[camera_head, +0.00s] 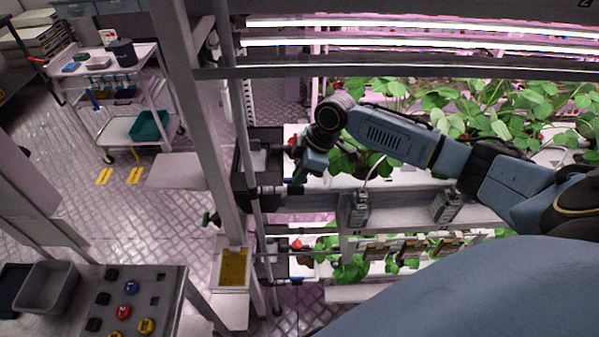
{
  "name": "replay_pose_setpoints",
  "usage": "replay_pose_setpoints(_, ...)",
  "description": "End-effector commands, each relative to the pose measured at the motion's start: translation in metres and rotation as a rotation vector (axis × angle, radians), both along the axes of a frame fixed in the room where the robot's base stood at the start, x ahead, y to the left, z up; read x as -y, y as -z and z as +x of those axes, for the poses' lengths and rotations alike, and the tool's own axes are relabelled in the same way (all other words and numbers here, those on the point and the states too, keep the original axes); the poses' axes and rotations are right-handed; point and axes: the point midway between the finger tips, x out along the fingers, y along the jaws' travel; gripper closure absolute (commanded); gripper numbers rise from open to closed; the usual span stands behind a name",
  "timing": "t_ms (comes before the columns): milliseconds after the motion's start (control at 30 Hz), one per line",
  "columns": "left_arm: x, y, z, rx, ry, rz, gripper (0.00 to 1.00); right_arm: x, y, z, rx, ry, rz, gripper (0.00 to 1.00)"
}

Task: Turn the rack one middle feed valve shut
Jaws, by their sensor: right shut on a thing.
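My right gripper (297,176) reaches in from the right along the rack's middle tier, its jaws pointing down and left beside the rack's left-end pipes. It is shut on the middle feed valve, whose handle is mostly hidden by the jaws. A bit of red (292,141) shows just above the gripper, by the wrist. I cannot tell which way the handle points. A lower red valve handle (296,243) sits on the tier below, apart from the gripper. My left gripper is not in view.
The rack post (208,130) stands just left of the gripper. Strawberry plants (470,110) fill the tier behind my arm. A button panel (130,300) and grey bin (47,287) are at lower left. A trolley (110,70) stands at upper left, with open floor between.

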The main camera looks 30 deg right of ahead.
Motion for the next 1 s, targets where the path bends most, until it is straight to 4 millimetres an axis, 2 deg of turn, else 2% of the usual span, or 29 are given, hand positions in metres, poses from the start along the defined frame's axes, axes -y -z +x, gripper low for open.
replay_pose_setpoints(367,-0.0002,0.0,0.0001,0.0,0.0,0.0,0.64,-0.0016,-0.0003,-0.0016,0.002,0.154,0.001,1.0)
replay_pose_setpoints(1000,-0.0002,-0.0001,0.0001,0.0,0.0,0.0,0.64,-0.0075,-0.001,-0.004,0.003,0.747,0.004,1.0)
